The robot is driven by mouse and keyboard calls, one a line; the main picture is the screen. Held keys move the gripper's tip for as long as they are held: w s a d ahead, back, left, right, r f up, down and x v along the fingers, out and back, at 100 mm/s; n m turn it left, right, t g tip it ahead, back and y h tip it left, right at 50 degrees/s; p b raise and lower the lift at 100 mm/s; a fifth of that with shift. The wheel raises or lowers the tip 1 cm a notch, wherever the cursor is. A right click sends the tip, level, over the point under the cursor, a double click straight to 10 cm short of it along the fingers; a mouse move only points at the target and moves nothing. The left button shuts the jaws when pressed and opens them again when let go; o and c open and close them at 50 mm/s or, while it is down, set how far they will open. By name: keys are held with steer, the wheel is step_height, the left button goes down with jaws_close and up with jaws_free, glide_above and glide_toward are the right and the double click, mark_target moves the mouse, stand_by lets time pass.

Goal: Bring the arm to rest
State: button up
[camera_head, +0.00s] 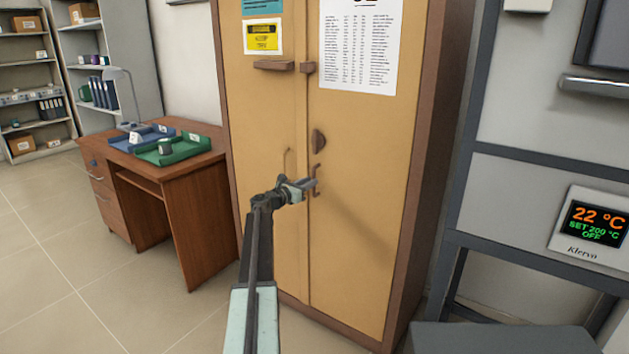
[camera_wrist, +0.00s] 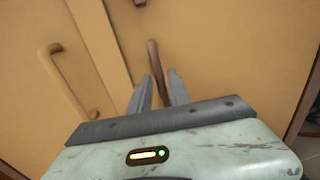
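My arm (camera_head: 258,240) reaches up and forward in front of a tall yellow-tan cabinet (camera_head: 360,240) with two closed doors. My gripper (camera_head: 311,184) is at the right door's handle (camera_head: 315,170). In the wrist view my gripper (camera_wrist: 160,75) has its two grey fingers apart. The right door's brown bar handle (camera_wrist: 155,62) shows between them, with gaps at its sides; I cannot tell whether a finger touches it. The left door's handle (camera_wrist: 62,85) is to the left.
A brown desk (camera_head: 180,185) with a blue tray (camera_head: 135,140), a green tray (camera_head: 190,151) and a lamp (camera_head: 122,95) stands left. A furnace display (camera_head: 595,225) reads 22 °C, SET 200 °C, OFF at right. Floor (camera_head: 60,270) is clear at front left.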

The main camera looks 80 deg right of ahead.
steer(key=v, duration=0.4)
steer(key=shift+a, duration=0.1)
